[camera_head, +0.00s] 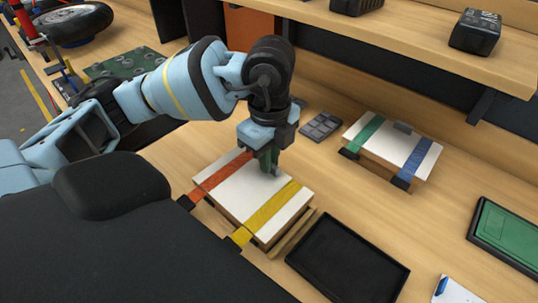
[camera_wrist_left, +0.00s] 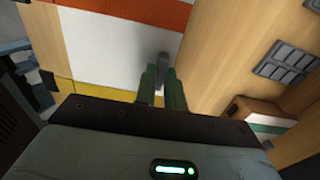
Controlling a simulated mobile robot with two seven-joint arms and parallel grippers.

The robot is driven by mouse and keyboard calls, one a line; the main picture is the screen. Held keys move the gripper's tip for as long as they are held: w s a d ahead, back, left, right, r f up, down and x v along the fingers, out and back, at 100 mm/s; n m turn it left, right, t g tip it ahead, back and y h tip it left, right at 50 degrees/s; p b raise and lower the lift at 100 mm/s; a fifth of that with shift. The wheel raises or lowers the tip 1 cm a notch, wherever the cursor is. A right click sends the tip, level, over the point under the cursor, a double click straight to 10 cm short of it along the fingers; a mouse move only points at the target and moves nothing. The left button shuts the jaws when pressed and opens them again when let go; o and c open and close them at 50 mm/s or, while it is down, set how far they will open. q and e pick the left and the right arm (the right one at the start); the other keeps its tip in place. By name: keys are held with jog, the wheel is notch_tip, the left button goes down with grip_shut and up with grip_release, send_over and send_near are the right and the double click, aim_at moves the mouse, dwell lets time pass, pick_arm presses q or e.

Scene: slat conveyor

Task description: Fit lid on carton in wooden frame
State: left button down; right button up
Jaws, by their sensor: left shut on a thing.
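A white lid (camera_head: 240,190) with a red and a yellow stripe lies over a carton at the middle of the bench. Wood (camera_head: 291,234) shows along its right side, and I cannot tell whether the lid is fully seated. My left gripper (camera_head: 270,165) comes down from above near the lid's far right edge. It also shows in the left wrist view (camera_wrist_left: 161,88), where its green fingers are shut on the lid's grey tab (camera_wrist_left: 162,67). The fingers hide most of the tab in the head view. My right gripper is not in view.
A second white-topped carton (camera_head: 392,146) with green and blue stripes and a grey tab stands behind right. A black tray (camera_head: 348,261) lies at front right. A grey compartment tray (camera_head: 321,126) lies behind the gripper. A shelf (camera_head: 420,30) overhangs the back.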

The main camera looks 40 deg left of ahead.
pick_arm(q)
jog(key=c, duration=1.4)
grip_release()
notch_tip(320, 180, up, 8)
jog(key=shift+f+p, duration=0.1)
jog(key=shift+p, duration=0.35)
